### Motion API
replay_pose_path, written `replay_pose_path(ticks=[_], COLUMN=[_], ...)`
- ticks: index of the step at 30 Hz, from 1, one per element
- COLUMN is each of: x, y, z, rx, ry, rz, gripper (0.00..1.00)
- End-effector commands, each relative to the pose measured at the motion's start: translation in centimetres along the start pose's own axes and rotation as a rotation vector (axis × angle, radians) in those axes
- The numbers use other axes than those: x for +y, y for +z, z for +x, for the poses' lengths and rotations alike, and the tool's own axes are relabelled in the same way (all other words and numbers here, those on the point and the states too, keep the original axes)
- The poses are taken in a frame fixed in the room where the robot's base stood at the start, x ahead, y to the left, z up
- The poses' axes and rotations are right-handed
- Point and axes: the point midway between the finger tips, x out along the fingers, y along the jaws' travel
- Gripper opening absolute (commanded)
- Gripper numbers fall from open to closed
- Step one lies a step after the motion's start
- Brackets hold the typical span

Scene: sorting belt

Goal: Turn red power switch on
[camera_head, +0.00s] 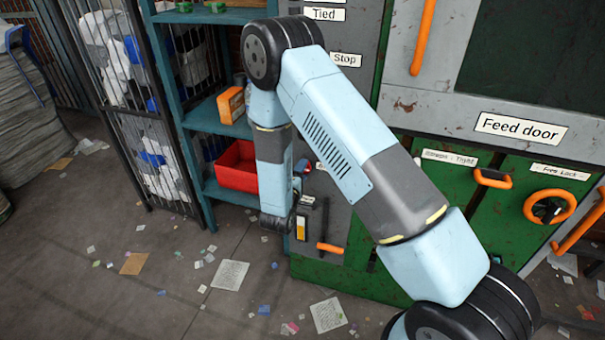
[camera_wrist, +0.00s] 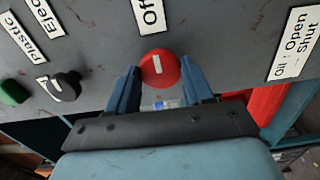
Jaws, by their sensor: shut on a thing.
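The red power switch (camera_wrist: 160,68) is a round red knob with a pale bar mark, on a grey panel in the wrist view. An "Off" label (camera_wrist: 149,14) is beside it. My gripper (camera_wrist: 158,82) has one blue finger on each side of the knob and is shut on it.
In the wrist view a black knob (camera_wrist: 66,86) and a green button (camera_wrist: 12,92) are on the panel to the left. In the head view a red bin (camera_head: 237,167) sits on a teal shelf. The green cabinet has orange handles, one low lever (camera_head: 329,247) among them. Paper scraps litter the floor.

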Motion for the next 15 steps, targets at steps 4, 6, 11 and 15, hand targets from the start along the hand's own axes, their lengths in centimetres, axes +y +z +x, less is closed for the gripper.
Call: replay_pose_path(ticks=[4,6,11,15], x=[-0.48,-0.49,-0.35,-0.24], y=[0.31,0.3,0.21,0.13], z=[-0.15,-0.15,-0.11,-0.09], rx=[-0.003,-0.003,-0.002,-0.001], ry=[-0.012,-0.012,-0.009,-0.006], rz=[-0.007,-0.007,-0.006,-0.004], gripper=[0.2,0.52,0.67,0.77])
